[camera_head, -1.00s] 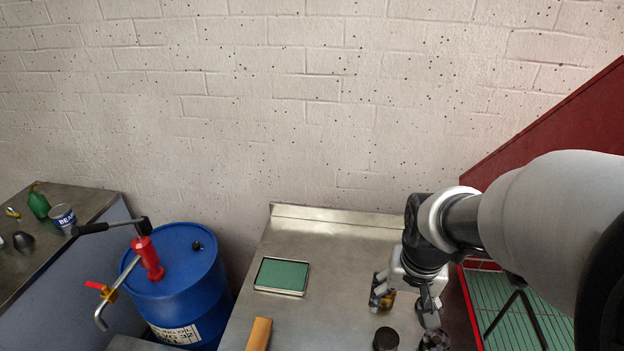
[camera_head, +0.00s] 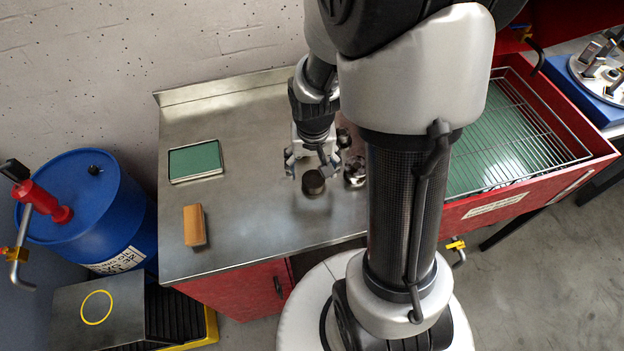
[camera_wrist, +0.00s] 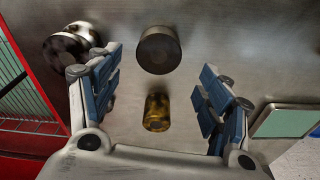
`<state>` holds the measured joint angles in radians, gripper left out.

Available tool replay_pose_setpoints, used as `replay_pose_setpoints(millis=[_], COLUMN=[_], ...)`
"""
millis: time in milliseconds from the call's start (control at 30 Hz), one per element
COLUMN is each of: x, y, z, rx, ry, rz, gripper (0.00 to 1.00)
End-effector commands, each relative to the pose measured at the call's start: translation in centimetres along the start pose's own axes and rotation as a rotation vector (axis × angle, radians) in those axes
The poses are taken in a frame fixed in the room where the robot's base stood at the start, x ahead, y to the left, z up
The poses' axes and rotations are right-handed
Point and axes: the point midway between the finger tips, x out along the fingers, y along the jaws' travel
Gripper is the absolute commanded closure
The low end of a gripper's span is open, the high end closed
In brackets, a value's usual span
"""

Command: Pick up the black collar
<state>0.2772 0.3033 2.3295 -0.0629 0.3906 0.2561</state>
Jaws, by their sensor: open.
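The dark cylinder that looks like the black collar (camera_head: 313,184) stands on the steel bench just in front of my gripper (camera_head: 309,163). In the wrist view, the collar (camera_wrist: 158,50) stands upright beyond the fingertips, roughly centred between them. A small brass cylinder (camera_wrist: 156,112) lies between my fingers, nearer the palm; in the head view it is hidden. My gripper (camera_wrist: 160,76) has its blue-padded fingers spread wide, with nothing held. I cannot tell its exact height above the bench.
A shiny metal part with dark rings (camera_wrist: 70,45) stands beside the left finger. The bench (camera_head: 240,225) also bears a green-topped tray (camera_head: 196,160) and an orange-brown block (camera_head: 195,226). A red basin with a wire rack (camera_head: 520,140) adjoins on the right.

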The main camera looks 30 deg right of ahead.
Motion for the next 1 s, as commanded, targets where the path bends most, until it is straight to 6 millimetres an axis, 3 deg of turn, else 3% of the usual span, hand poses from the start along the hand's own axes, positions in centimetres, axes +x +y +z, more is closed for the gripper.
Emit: replay_pose_setpoints(millis=[400, 667, 1000], x=[5.1, 5.1, 5.1], y=[0.3, 0.3, 0.3], z=[0.7, 0.6, 0.6], rx=[0.0, -0.001, -0.001], ry=[0.0, 0.002, 0.002], rz=[0.0, 0.0, 0.0], gripper=[0.28, 0.3, 0.52])
